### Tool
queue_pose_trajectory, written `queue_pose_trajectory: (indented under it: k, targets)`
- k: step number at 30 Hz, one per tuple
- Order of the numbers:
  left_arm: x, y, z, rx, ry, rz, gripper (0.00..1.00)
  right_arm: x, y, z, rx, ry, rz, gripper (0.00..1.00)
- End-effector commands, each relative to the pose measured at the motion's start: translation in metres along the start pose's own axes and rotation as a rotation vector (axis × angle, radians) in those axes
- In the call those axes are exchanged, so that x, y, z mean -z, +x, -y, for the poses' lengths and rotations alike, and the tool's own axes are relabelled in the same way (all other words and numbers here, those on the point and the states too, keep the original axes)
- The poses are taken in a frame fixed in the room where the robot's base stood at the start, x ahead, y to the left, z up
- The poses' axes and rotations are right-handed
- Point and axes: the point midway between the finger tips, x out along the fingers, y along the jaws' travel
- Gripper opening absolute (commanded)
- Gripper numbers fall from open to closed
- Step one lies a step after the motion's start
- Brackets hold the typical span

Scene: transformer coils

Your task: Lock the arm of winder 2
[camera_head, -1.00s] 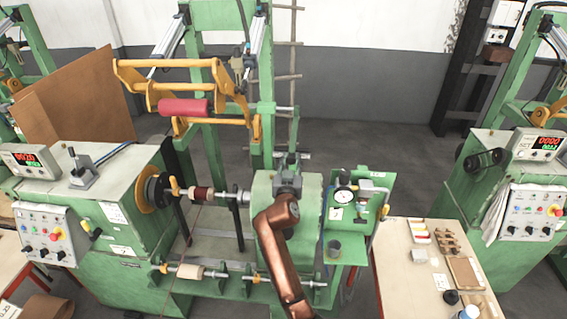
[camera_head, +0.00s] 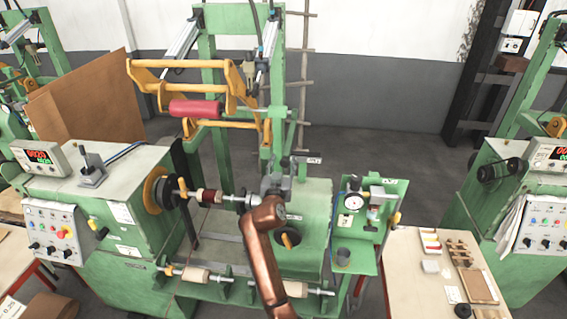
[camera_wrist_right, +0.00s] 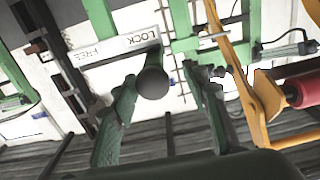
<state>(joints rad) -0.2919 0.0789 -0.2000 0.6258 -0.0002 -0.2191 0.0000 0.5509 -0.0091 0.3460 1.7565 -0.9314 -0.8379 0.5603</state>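Winder 2 is the green machine in the middle of the head view. Its yellow arm frame (camera_head: 190,64) is raised at the back and carries a red roller (camera_head: 196,108). In the right wrist view, a white plate (camera_wrist_right: 115,45) reads LOCK and FREE. A round black knob (camera_wrist_right: 152,83) shows in front of this plate, between my right gripper's fingers in the picture. My right gripper (camera_wrist_right: 167,82) is open, its fingers apart on either side of the knob; I cannot tell whether they touch it. In the head view my right gripper (camera_head: 276,182) is above the green housing. My left gripper is not in view.
The green housing (camera_head: 305,205) lies below my right gripper, with a wound coil (camera_head: 210,197) on the spindle to its left. A gauge panel (camera_head: 368,205) and a table with parts (camera_head: 410,265) stand to the right. Floor shows behind.

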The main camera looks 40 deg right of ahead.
Motion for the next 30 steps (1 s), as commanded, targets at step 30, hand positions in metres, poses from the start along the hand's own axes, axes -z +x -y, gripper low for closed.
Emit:
queue_pose_trajectory:
  k: [30]
  targets:
    - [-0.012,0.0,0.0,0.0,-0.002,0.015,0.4,-0.001,-0.075,-0.001,-0.002,-0.001,0.001,0.42]
